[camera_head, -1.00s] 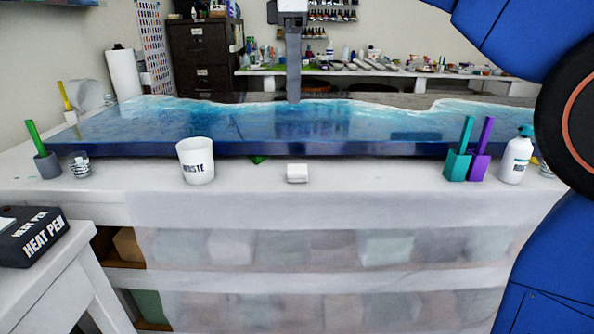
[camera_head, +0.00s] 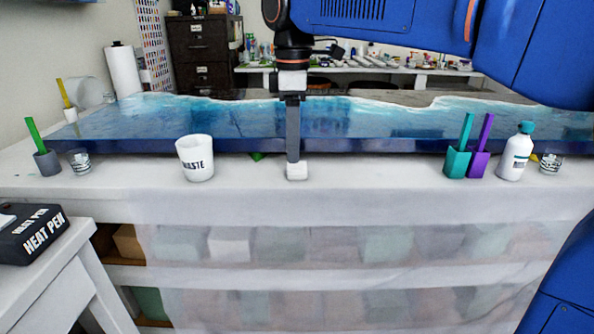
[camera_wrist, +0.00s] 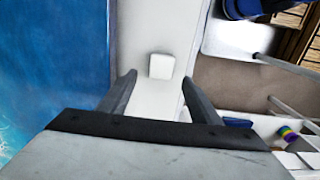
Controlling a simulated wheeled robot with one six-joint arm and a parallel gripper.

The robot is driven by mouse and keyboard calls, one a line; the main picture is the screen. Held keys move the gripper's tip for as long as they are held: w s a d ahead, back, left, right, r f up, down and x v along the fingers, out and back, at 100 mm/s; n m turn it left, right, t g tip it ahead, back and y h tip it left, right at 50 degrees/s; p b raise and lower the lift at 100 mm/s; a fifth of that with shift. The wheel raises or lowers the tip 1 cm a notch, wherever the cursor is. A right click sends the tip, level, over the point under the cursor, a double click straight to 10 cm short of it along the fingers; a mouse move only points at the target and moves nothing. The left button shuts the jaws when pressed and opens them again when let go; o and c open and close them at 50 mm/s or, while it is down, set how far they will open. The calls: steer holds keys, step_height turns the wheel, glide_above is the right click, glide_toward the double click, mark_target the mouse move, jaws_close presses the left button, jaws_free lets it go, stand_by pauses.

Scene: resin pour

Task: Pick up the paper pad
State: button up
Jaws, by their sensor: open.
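The paper pad (camera_head: 297,173) is a small white block on the white table's front strip, in front of the blue resin slab. It also shows in the wrist view (camera_wrist: 161,66), beyond and between my fingertips. My gripper (camera_head: 294,160) points straight down above the pad in the head view, its fingers overlapping the pad's upper edge there. In the wrist view my gripper (camera_wrist: 158,80) has its two dark fingers spread wide with nothing between them. I cannot tell from the head view whether a finger touches the pad.
A white WASTE cup (camera_head: 196,159) stands left of the pad. Teal and purple holders (camera_head: 457,162) and a white bottle (camera_head: 515,155) stand to the right. The blue resin slab (camera_head: 370,122) lies behind. The table strip on both sides of the pad is clear.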

mark_target(297, 170)
steer(key=shift+s+a+f, duration=0.1)
steer(key=shift+a+f, duration=0.05)
steer(key=shift+f, duration=2.15)
steer(key=c, duration=1.2)
